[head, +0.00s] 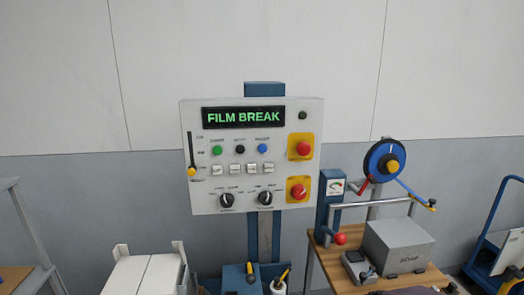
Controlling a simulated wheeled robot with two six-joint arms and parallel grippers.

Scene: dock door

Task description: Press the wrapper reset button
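A light grey control panel (250,195) stands on a blue post, facing me. Its dark display (244,117) reads FILM BREAK in green. Below it is a row of three round buttons: green (217,151), black (240,150) and blue (262,149). Their small labels are too blurred to read, so I cannot tell which one is reset. A red button on a yellow plate (303,149) sits at the upper right, and a red knob on a yellow plate (298,190) is below it. Neither of my grippers is in view.
Small white switches (252,168), two black rotary knobs (227,199) and a yellow-tipped lever (191,150) are also on the panel. A wooden bench (318,272) with a grey box (397,247) and a blue reel (384,161) stands right. White boxes (144,275) stand lower left.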

